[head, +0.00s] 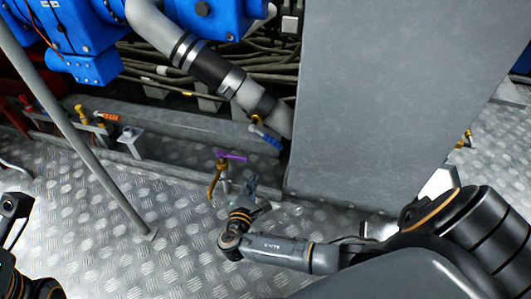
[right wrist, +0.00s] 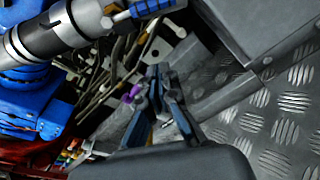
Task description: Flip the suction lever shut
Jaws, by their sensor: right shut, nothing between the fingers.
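Several valve levers show, and I cannot tell by label which is the suction lever. A purple lever (head: 231,156) sits on top of a brass valve (head: 214,180) low over the floor. A blue lever (head: 267,137) is on the big grey pipe beyond it. My right gripper (head: 252,186) is shut and empty, pointing away just right of the brass valve. In the right wrist view its fingers (right wrist: 158,76) are together, with the purple lever (right wrist: 132,93) close on their left, partly hidden; contact is unclear. Only part of my left gripper (head: 14,208) shows at the left edge.
A large grey cabinet (head: 365,100) stands right of the valve. An orange-handled valve (head: 106,117) is farther left. A grey slanting post (head: 85,130) crosses the left side. Cables (head: 250,68) run behind under blue machinery (head: 90,40).

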